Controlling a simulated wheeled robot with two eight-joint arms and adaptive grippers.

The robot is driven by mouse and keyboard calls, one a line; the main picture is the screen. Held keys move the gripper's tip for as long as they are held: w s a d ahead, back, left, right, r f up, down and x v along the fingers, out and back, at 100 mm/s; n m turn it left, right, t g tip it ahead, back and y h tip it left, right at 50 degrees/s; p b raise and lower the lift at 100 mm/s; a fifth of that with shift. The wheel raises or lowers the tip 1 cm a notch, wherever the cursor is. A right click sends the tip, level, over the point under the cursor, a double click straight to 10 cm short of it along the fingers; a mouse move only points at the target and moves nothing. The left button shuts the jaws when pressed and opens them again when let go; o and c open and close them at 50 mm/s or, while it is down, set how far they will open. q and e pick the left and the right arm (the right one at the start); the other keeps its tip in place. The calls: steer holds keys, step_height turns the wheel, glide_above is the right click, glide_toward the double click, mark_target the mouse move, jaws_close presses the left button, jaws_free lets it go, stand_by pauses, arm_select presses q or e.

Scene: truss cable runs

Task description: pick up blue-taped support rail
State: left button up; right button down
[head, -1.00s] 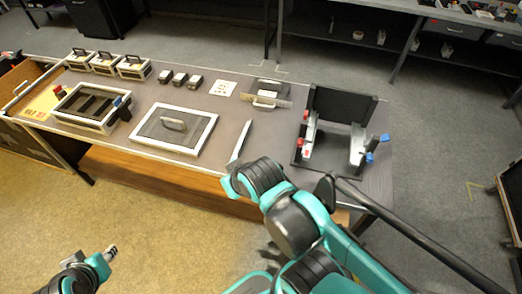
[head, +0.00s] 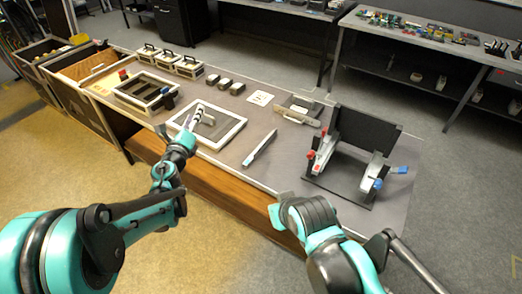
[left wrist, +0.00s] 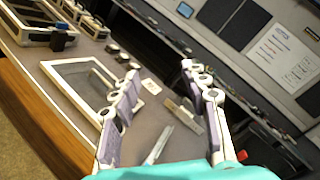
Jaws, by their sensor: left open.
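A black stand (head: 365,135) at the right end of the table holds pale grey rails. The rail on its right side (head: 374,170) has blue ends and leans in the stand; it looks like the blue-taped support rail. The left rail (head: 322,154) has red ends. A loose, thin pale bar (head: 260,147) lies left of the stand; it also shows in the left wrist view (left wrist: 158,146). My left gripper (head: 200,108) is open and empty above the white-framed panel (head: 232,138), well left of the stand. Its spread fingers show in the left wrist view (left wrist: 160,68). My right gripper's fingers are not seen.
My right arm (head: 315,225) is at the table's front edge, near the stand. A metal bracket (head: 297,110) lies behind the loose bar. A white-framed tray (head: 145,94), several small boxes and a white card (head: 262,97) stand farther left. Bare tabletop surrounds the loose bar.

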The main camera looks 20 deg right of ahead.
arm_select(q)
steer(key=d+f+m+g+h, duration=0.35)
steer(key=d+f+m, duration=0.5)
steer(key=f, duration=0.45)
steer(key=m+g+b, duration=0.1)
steer(key=m+g, duration=0.3)
steer(key=m, duration=0.2)
glide_toward(249, 160)
steer(key=w+d, duration=0.1)
steer(key=d, duration=0.1)
steer(key=shift+y, duration=0.25)
steer(key=b+x, duration=0.1)
steer(key=x, duration=0.2)
steer(key=b+x, duration=0.2)
steer(key=x, duration=0.1)
steer(key=shift+w+f, duration=0.35)
steer(key=shift+f, duration=0.15)
steer(key=shift+w+d+f+g, duration=0.1)
steer(key=shift+w+d+g, duration=0.2)
steer(key=shift+d, duration=0.1)
jaws_close()
